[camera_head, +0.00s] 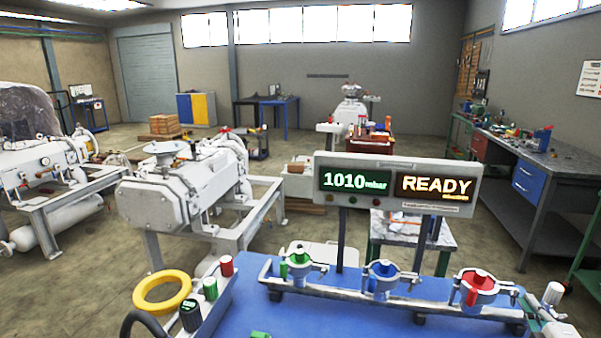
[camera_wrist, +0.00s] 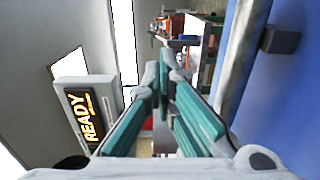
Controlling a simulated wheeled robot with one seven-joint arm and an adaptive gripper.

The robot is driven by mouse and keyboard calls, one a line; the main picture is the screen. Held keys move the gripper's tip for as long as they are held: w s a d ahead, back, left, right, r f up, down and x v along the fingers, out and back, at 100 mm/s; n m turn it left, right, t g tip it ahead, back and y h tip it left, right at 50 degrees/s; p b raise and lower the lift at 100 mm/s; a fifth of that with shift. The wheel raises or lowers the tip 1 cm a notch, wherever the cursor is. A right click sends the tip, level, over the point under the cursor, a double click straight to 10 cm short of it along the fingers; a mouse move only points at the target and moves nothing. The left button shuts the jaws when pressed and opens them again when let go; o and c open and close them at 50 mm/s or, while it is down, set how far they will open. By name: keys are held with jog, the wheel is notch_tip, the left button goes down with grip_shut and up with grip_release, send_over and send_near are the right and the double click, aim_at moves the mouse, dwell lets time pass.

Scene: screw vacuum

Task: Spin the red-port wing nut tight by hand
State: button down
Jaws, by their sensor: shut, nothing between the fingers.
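The red port (camera_head: 478,283) is at the right end of the manifold pipe (camera_head: 390,302) on the blue bench in the head view. It has a red top and a grey clamp ring around it; its wing nut is too small to make out clearly. My gripper (camera_wrist: 164,82) shows in the wrist view with teal finger pads, shut and empty. I cannot make it out in the head view. A small red patch (camera_wrist: 148,124) shows behind the fingers in the wrist view, but I cannot tell what it is.
A green port (camera_head: 299,257) and a blue port (camera_head: 384,275) sit on the same pipe. The display (camera_head: 397,185) reads 1010 mbar and READY, standing behind the pipe. The blue bench top (camera_head: 330,318) is mostly clear in front.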

jog(key=shift+f+p, duration=0.4)
jog(key=shift+f, duration=0.05)
jog(key=shift+f, duration=0.3)
jog(key=shift+f+p, duration=0.2)
jog(key=shift+p, duration=0.1)
dwell(0.4)
jog(key=p+v, duration=0.2)
jog(key=v, duration=0.4)
jog(key=shift+d+p, duration=0.35)
jog(key=shift+p, duration=0.05)
jog(key=shift+s+f, duration=0.1)
